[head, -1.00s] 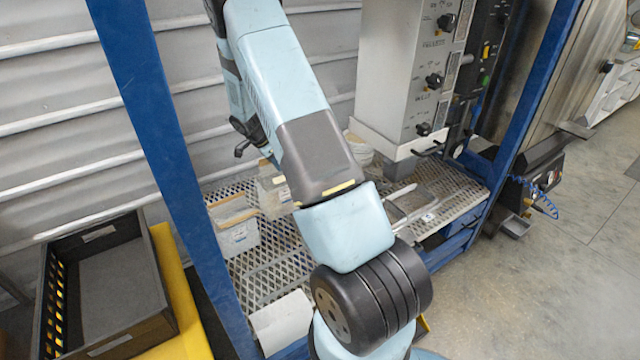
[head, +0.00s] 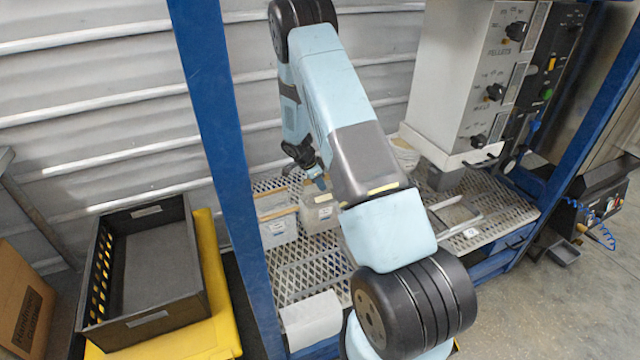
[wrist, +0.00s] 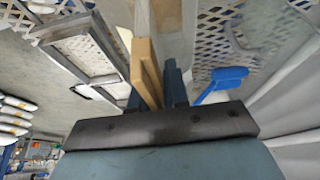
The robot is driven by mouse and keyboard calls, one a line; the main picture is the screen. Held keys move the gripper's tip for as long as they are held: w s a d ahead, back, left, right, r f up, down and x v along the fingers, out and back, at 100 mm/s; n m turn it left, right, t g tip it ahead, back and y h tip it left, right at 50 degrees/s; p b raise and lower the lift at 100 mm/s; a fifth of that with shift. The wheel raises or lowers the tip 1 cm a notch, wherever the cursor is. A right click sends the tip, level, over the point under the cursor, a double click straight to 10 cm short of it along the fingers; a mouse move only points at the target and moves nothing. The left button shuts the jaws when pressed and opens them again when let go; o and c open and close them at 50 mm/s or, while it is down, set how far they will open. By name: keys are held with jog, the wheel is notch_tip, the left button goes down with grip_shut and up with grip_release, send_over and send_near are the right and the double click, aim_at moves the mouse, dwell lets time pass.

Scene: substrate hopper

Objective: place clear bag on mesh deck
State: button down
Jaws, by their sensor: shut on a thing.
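The clear bag (head: 320,213), with a pale label, is at my gripper (head: 318,182), over the back part of the mesh deck (head: 305,262). In the wrist view my gripper (wrist: 158,88) is shut on the bag's tan top strip (wrist: 149,72), and the clear bag (wrist: 168,22) extends beyond the fingers. The mesh deck (wrist: 215,20) also shows there. My arm covers part of the deck in the head view. I cannot tell whether the bag's bottom touches the deck.
Another clear bag with a tan strip (head: 278,230) stands just left. A white item (head: 311,318) lies at the deck's front. A metal frame (head: 455,215) lies right, below the control box (head: 470,80). A blue post (head: 215,130) and black crate (head: 150,327) are left.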

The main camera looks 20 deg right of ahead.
jog(key=c, duration=1.1)
grip_release()
jog(key=v, duration=1.2)
jog(key=shift+d, duration=0.1)
jog(key=s+a+r+n+t+y, duration=0.1)
jog(key=s+r+n, duration=0.3)
jog(key=r, duration=0.5)
jog(key=s+a+r+n+t+y, duration=0.1)
jog(key=s+a+r, duration=0.1)
jog(key=s+r, duration=0.65)
jog(key=s+a+r+n+t+y, duration=0.1)
jog(key=s+r+n, duration=0.2)
jog(key=r, duration=0.7)
jog(key=s+a+r+n+t, duration=0.1)
jog(key=s+r+n, duration=0.2)
jog(key=s, duration=0.5)
jog(key=s+a+r+n+t+y, duration=0.1)
jog(key=s+a+r+n, duration=0.1)
jog(key=s, duration=0.6)
jog(key=s+a+r+n, duration=0.2)
jog(key=s+r+n, duration=0.2)
jog(key=s, duration=0.5)
jog(key=shift+a+n+t+y, duration=0.2)
jog(key=shift+n+t+y, duration=0.1)
jog(key=shift+n+t, duration=0.15)
jog(key=shift+s+r, duration=0.1)
